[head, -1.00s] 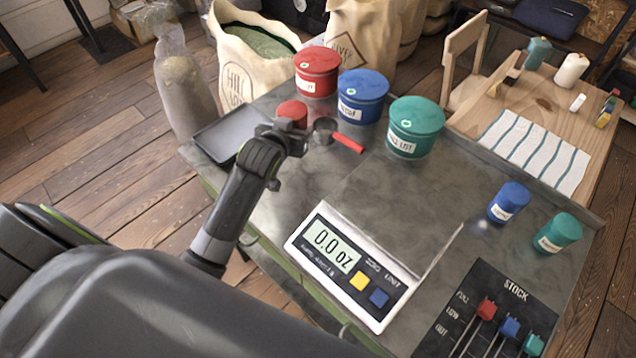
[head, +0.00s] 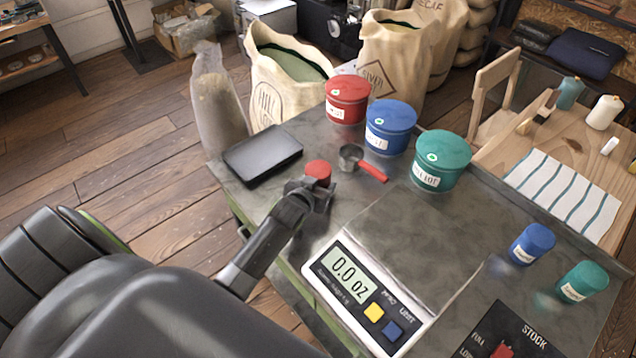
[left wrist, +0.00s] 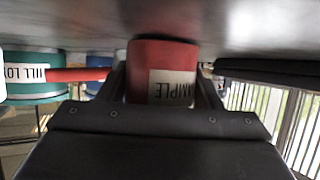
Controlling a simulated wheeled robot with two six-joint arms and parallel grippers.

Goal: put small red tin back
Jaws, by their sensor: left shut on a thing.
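The small red tin (head: 318,170) is between the fingers of my left gripper (head: 314,187), near the table's left front edge. In the left wrist view the red tin (left wrist: 163,55) shows a pale label, partly cut off, between the two dark fingers. The gripper is shut on it. I cannot tell whether the tin's base touches the table. A larger red tin (head: 347,100) stands at the table's back, beside a larger blue tin (head: 391,128) and a larger green tin (head: 441,160). My right gripper is not in view.
A black tray (head: 262,155) lies left of the gripper. A metal scoop with a red handle (head: 372,172) lies just right of the tin. A scale (head: 365,300) reads 0.0 oz. A small blue tin (head: 532,243) and small green tin (head: 582,281) stand at right.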

